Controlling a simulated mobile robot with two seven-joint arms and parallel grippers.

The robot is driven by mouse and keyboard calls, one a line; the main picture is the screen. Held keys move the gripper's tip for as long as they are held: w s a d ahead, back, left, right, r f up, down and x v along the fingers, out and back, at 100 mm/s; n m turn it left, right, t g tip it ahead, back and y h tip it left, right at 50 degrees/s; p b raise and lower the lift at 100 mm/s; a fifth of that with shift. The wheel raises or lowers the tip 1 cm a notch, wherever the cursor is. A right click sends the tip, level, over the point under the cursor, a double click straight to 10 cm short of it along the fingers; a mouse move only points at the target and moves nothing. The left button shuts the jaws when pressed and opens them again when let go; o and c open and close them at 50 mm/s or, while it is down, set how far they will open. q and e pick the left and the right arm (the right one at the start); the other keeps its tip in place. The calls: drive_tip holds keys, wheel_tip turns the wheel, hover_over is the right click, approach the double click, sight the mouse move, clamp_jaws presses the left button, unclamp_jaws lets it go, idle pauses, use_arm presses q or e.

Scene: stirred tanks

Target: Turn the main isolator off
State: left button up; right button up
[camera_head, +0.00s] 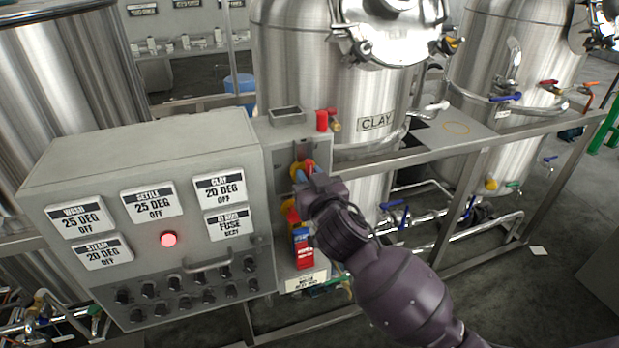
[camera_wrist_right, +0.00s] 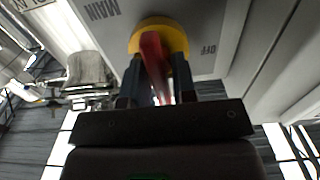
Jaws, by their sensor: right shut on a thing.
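The main isolator is a round yellow dial (camera_wrist_right: 176,32) with a red handle (camera_wrist_right: 154,55) on a grey plate. In the right wrist view the printed word MAIN is left of the dial and OFF is right of it. The red handle runs from the dial down between my fingers. My right gripper (camera_wrist_right: 158,88) is shut on this handle. In the head view the dial (camera_head: 305,164) shows small and partly covered by my right gripper (camera_head: 303,177). The exact angle of the handle is hard to read there. My left gripper is in neither view.
A grey control cabinet (camera_head: 150,160) with white labels, a lit red lamp (camera_head: 168,239) and several dark knobs stands left of the isolator. A red and blue tagged item (camera_head: 304,252) hangs below my gripper. A steel tank (camera_head: 290,70) labelled CLAY stands behind. Rails lie to the right.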

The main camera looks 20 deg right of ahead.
drive_tip(key=shift+n, duration=0.3)
drive_tip(key=n, duration=0.3)
drive_tip(key=shift+a+n, duration=0.15)
drive_tip(key=shift+n, duration=0.25)
drive_tip(key=n, duration=0.4)
drive_tip(key=shift+a+f, duration=0.1)
drive_tip(key=shift+f, duration=0.05)
drive_tip(key=n, duration=0.5)
drive_tip(key=shift+f, duration=0.1)
drive_tip(key=shift+a+f+n, duration=0.1)
drive_tip(key=shift+f+n, duration=0.05)
drive_tip(key=shift+n, duration=2.05)
drive_tip(key=o, duration=0.7)
